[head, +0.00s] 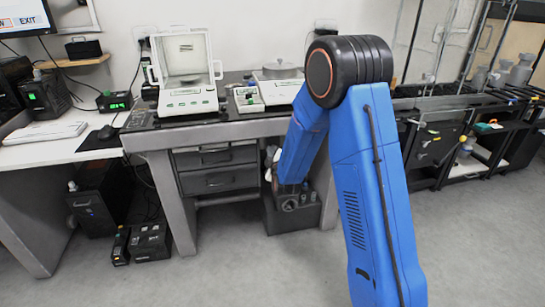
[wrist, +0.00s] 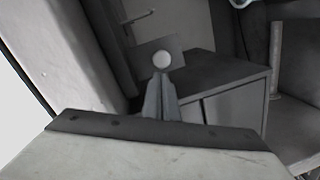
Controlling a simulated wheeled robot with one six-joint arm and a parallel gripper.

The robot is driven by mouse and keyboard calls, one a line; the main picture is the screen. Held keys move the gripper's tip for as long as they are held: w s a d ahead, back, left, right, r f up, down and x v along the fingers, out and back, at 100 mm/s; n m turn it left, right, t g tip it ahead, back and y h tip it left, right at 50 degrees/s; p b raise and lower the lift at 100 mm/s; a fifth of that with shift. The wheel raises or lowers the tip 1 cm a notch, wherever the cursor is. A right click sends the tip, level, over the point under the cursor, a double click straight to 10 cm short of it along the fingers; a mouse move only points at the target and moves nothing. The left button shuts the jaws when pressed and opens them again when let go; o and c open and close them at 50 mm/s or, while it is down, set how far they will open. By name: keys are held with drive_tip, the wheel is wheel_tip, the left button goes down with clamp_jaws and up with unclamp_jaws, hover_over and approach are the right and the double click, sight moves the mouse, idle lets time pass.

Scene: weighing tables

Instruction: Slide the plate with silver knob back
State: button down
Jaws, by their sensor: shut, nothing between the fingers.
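In the wrist view, a small grey plate (wrist: 178,45) with a round silver knob (wrist: 162,60) shows just beyond my fingertips. It is near the left end of a dark box-like unit. My gripper (wrist: 159,80) is shut and empty, its narrow grey fingers pointing at the plate with the tips just below the knob. I cannot tell whether the tips touch the plate. In the head view my blue arm reaches down in front of the weighing table (head: 240,131); the plate and my fingers cannot be made out there.
A balance with an open draft shield (head: 188,101) and another balance (head: 278,87) stand on the table. A drawer unit (head: 216,170) is under it. A dark box (head: 275,217) sits on the floor by my arm. The front floor is clear.

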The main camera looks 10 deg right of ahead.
drive_tip(key=shift+w, duration=0.5)
drive_tip(key=d, duration=0.9)
drive_tip(key=shift+d, duration=0.15)
drive_tip(key=shift+s, duration=0.1)
